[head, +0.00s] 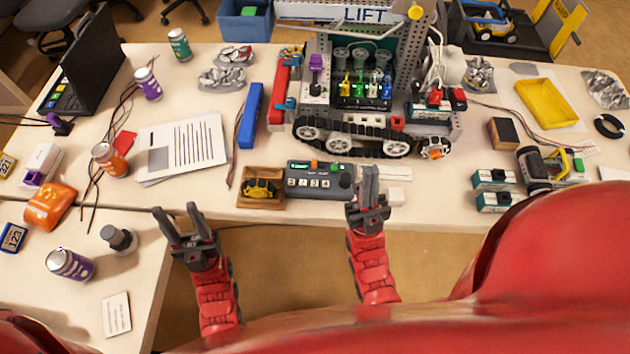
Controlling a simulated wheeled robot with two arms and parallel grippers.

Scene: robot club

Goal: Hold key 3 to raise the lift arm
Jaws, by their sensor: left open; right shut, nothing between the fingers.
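The dark grey key box (320,180) lies near the table's front edge, with a row of numbered light keys on its front, a green button and an orange part on top. The number on each key is too small to read surely. Behind it stands the tracked robot (355,100) with the lift arm (340,14), a grey beam marked LIFT, across its top. My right gripper (369,172) is shut and empty, just right of the key box; I cannot tell if it touches. My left gripper (178,212) is open and empty at the table's front edge, left of the box.
A wooden tray (262,201) with a yellow and black item sits left of the key box. A white block (396,172) lies to its right. Papers (185,145), a blue bar (251,115) and cans stand further left. A yellow tray (546,103) lies at right.

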